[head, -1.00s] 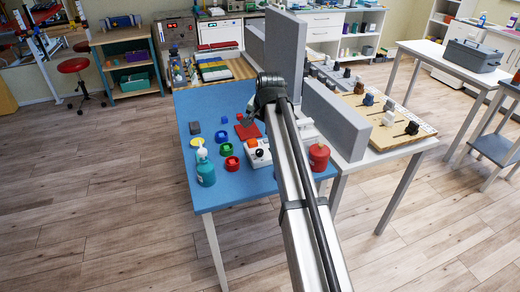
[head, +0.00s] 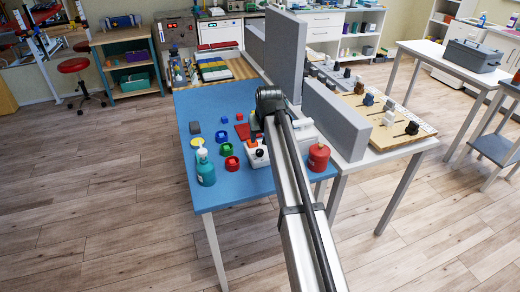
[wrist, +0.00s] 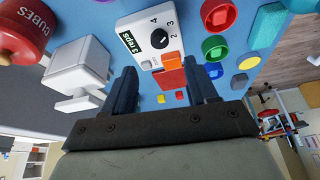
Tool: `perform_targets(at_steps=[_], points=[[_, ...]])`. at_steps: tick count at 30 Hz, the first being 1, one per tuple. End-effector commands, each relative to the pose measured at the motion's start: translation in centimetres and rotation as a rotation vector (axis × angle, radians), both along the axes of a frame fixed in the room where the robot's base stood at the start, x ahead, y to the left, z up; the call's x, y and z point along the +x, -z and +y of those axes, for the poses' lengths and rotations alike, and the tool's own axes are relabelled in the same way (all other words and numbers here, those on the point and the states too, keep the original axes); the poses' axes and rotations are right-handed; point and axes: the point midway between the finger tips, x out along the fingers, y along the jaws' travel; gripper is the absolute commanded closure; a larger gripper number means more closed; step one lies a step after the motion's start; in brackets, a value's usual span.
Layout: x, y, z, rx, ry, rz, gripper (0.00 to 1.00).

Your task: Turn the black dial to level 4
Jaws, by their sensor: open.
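A white device (wrist: 148,28) with a black dial (wrist: 160,38) lies on the blue table, seen in the wrist view. The printed numbers 2, 3 and 4 stand around the dial, and a dark label with green writing is beside it. I cannot read for sure where the dial points. The device also shows in the head view (head: 258,160), partly hidden by my arm. My gripper (wrist: 163,82) is open and empty, its two dark fingers apart and short of the dial in the wrist view. In the head view my gripper (head: 256,126) is over the table beside the device.
A red canister (head: 318,157) stands right of the device, a teal bottle (head: 205,170) to its left. Green and red round pieces (wrist: 214,47) lie beside it. A white clamp-like object (wrist: 80,68) is close to my gripper. Tall grey panels (head: 338,120) border the table's right side.

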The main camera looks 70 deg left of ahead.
Motion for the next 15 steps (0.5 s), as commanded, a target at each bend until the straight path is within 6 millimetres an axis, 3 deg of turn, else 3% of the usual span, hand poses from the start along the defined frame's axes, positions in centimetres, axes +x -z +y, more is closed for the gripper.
perform_targets(at_steps=[6,15], points=[[0.2,3.7,1.6,-0.001,0.001,0.001,0.42],[0.4,7.6,3.2,0.0,0.001,0.0,0.42]])
